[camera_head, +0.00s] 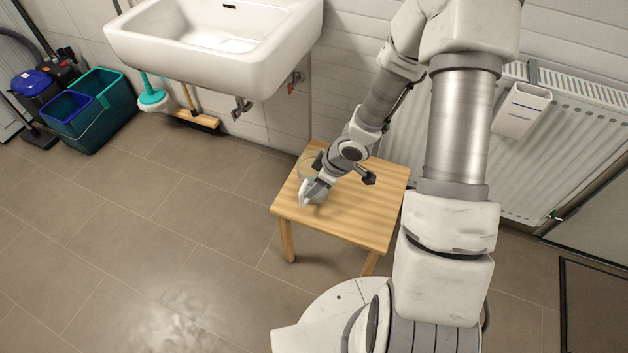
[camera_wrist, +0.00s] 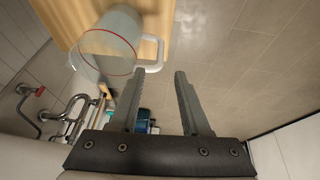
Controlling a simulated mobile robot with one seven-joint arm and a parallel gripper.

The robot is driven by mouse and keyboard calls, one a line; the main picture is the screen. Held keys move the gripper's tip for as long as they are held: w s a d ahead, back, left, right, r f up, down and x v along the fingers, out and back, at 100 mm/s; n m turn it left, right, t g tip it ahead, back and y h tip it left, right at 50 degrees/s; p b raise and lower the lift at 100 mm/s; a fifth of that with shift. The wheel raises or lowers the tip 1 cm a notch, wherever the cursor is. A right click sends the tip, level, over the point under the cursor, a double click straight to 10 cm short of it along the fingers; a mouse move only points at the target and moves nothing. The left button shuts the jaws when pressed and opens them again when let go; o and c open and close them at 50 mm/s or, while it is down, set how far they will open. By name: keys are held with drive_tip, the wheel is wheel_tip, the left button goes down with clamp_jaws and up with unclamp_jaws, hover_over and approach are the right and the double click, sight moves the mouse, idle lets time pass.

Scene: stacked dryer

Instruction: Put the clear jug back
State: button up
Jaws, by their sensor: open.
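The clear jug (camera_head: 306,167) stands on the small wooden table (camera_head: 372,207), near its left edge, and is partly hidden behind my wrist. In the wrist view the jug (camera_wrist: 112,35) is at the upper left, with a red line around its rim and a white handle (camera_wrist: 151,55) on its right side. My gripper (camera_wrist: 158,75) is open and empty. Its fingertips are close to the handle, which shows just beyond them. I cannot tell whether a finger touches it. In the head view my gripper's fingers are hard to make out.
A white sink (camera_head: 215,40) hangs on the wall behind the table. A radiator (camera_head: 575,125) with a white holder (camera_head: 522,108) is at the right. Teal and blue buckets (camera_head: 92,110) and a broom (camera_head: 197,119) are at the left.

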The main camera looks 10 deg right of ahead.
drive_tip(key=s+d+r+m+t+h, duration=0.1)
drive_tip(key=d+r+m+h, duration=0.25)
drive_tip(key=r, duration=0.75)
drive_tip(key=d+r+m+t+h, duration=0.1)
drive_tip(key=d+r+m+h, duration=0.3)
drive_tip(key=r, duration=0.6)
drive_tip(key=s+a+r+m+y, duration=0.1)
drive_tip(key=s+a+r+y, duration=0.1)
drive_tip(key=s+r, duration=0.4)
drive_tip(key=s+a+r+m+y, duration=0.2)
drive_tip(key=s+a+r, duration=0.2)
drive_tip(key=s+r, duration=0.3)
drive_tip(key=s, duration=0.4)
drive_tip(key=shift+r, duration=0.2)
drive_tip(key=shift+s, duration=0.1)
